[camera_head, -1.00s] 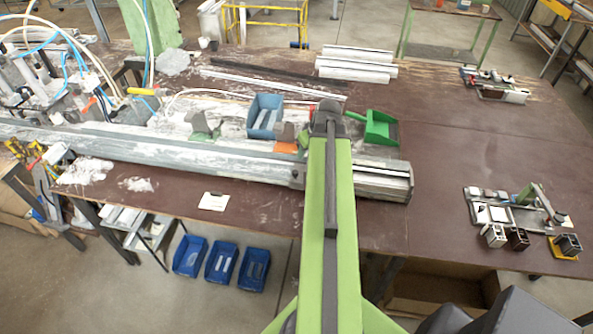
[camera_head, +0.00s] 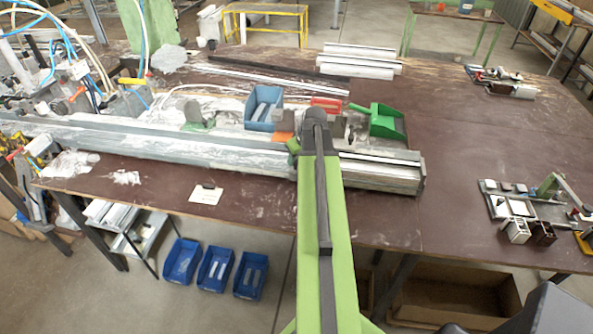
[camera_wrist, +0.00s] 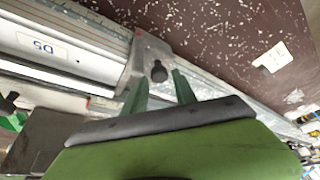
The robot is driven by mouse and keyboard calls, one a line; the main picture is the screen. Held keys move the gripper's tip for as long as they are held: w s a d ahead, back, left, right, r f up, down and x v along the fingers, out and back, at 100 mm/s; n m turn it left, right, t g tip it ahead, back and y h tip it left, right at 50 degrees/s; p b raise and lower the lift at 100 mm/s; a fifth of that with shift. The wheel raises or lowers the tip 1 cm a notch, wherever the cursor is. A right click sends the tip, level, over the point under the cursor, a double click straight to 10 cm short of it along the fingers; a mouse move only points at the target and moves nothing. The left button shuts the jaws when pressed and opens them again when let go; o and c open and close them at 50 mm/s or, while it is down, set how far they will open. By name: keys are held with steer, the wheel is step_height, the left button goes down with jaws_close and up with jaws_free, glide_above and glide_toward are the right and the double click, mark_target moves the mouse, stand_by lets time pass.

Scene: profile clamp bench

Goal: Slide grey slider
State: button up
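The grey slider (camera_wrist: 150,58) is a grey block with a black knob, sitting across the long metal rail in the wrist view. My gripper (camera_wrist: 158,80) has two green fingers spread apart, with the knob between or just beyond their tips. I cannot tell whether they touch it. In the head view, my arm hides the slider, and only a bit of green finger shows left of my arm above the rail (camera_head: 385,172).
A blue bin (camera_head: 263,108), a green scoop-like bin (camera_head: 386,121) and an orange block (camera_head: 283,136) stand behind the rail. A paper label (camera_head: 206,195) lies in front. The brown tabletop right of the rail is mostly clear.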

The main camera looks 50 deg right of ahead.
steer(key=shift+w+f, duration=0.25)
steer(key=shift+f, duration=0.4)
steer(key=shift+r, duration=0.1)
jaws_close()
stand_by(0.8)
steer(key=shift+d, duration=0.1)
